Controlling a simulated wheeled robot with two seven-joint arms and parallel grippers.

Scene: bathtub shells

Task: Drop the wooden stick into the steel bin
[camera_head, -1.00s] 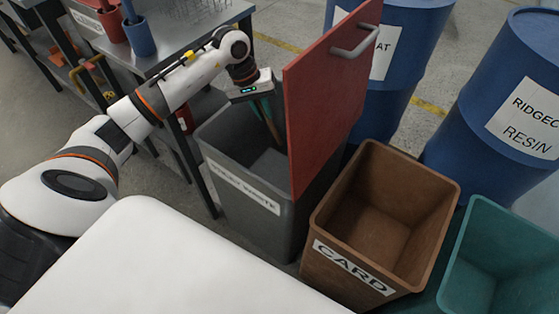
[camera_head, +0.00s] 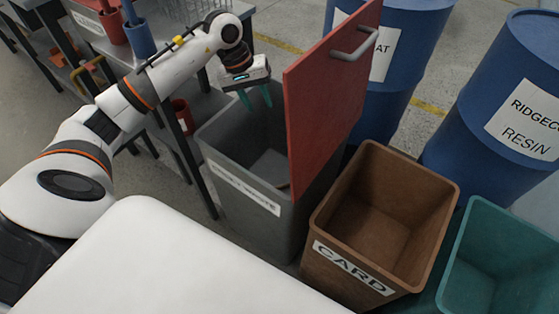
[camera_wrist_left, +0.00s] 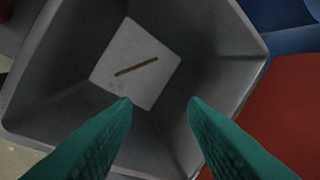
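The wooden stick (camera_wrist_left: 136,66) is a thin brown rod lying on the pale floor of the grey steel bin (camera_wrist_left: 215,25), in the left wrist view. The stick does not show clearly in the head view. The steel bin (camera_head: 265,225) stands open in the head view, with a partly readable white label on its front. My left gripper (camera_head: 256,100) is above the bin's opening, with green fingers spread apart. In the left wrist view its fingers (camera_wrist_left: 158,103) are open and empty, with the stick well below them. My right gripper is not in view.
A red lid panel (camera_head: 325,100) with a handle stands upright at the steel bin's right side. A brown CARD bin (camera_head: 330,240) and a teal bin (camera_head: 463,250) stand to the right. Blue drums (camera_head: 470,125) are behind. A metal table (camera_head: 155,60) is at the back left.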

